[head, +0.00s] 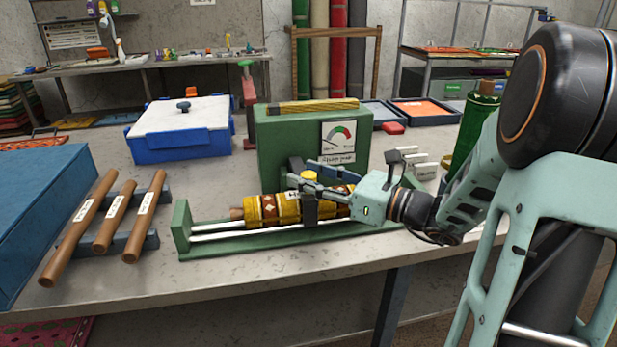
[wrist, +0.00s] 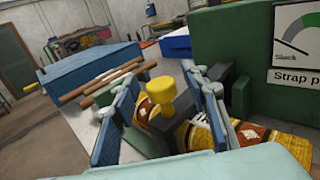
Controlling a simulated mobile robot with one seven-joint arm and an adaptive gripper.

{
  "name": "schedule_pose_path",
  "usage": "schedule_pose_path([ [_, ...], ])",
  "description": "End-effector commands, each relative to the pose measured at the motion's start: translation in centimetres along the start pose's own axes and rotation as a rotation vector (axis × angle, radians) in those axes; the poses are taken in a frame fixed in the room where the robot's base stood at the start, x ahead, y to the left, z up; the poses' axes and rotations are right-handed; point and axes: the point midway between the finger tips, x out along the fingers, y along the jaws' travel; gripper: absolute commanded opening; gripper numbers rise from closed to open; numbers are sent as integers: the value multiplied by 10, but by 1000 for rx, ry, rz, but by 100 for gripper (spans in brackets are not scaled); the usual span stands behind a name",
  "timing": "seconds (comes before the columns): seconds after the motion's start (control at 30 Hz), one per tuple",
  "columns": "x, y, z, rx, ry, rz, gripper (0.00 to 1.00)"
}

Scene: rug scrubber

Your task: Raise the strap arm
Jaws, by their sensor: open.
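The strap arm (head: 311,211) is a dark bar crossing over a rolled yellow patterned rug (head: 264,209), with a yellow knob (head: 311,176) on its top. The arm looks lowered onto the rug. In the wrist view the knob (wrist: 161,91) stands upright between the two blue-padded fingers of my gripper (wrist: 163,88). The fingers are open with a gap on each side of the knob. In the head view my gripper (head: 308,174) reaches in from the right at knob height and partly hides the strap arm and its pivot.
A green gauge box (head: 282,145) with a dial stands close behind the strap arm. The rug lies on a green cradle (head: 183,228) with pale rails. Wooden rolls (head: 112,218) and a blue box (head: 38,205) lie left. A green cylinder (head: 474,130) stands right.

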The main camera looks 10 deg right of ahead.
Motion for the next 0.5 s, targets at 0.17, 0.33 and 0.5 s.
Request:
schedule_pose_path([
  [0.17, 4, 0, 0, 0, 0, 0, 41],
  [0.33, 4, 0, 0, 0, 0, 0, 39],
  [0.5, 3, 0, 0, 0, 0, 0, 20],
])
